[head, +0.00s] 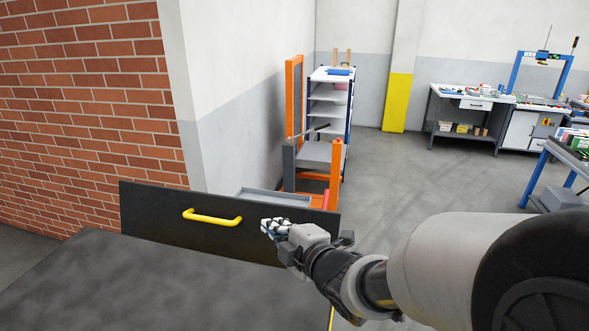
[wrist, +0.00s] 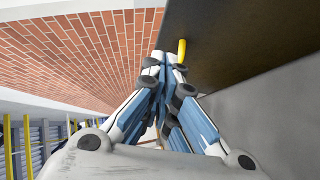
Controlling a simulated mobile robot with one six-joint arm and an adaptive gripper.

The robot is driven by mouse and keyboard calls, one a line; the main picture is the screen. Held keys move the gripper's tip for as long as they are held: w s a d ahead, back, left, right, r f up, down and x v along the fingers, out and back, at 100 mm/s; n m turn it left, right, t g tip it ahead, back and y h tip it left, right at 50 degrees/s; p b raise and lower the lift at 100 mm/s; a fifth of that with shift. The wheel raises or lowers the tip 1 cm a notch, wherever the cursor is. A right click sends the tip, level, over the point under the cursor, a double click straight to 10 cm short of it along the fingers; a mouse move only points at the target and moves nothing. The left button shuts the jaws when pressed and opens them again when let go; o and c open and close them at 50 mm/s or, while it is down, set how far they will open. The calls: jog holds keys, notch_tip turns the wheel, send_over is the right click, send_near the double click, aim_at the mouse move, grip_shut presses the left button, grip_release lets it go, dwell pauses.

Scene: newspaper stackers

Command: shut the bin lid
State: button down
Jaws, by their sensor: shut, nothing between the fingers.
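A dark flat panel with a yellow handle, which looks like the bin lid (head: 160,215), stands steeply tilted at the far side of a dark grey surface (head: 150,285), perhaps the bin. The yellow handle (head: 212,217) is on the face toward me. My gripper (head: 268,228) is shut and empty, in front of the panel's right half, just right of the handle. In the wrist view the fingers (wrist: 163,62) meet close to the handle (wrist: 181,51) and the dark panel (wrist: 240,35). I cannot tell whether they touch the panel. The bin's inside is not seen.
A brick wall (head: 85,110) stands close on the left. Behind the panel are an orange-framed cart (head: 315,155) and a white shelf rack (head: 330,102). Workbenches (head: 470,105) stand at the back right. The floor (head: 420,175) in the middle is clear.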

send_near(250, 201)
jog(key=w+a, duration=0.2)
jog(key=w, duration=0.1)
jog(key=shift+w+a+f+p, duration=0.25)
jog(key=shift+f+p, duration=0.15)
jog(key=shift+f, duration=0.15)
jog(key=shift+w+d, duration=0.1)
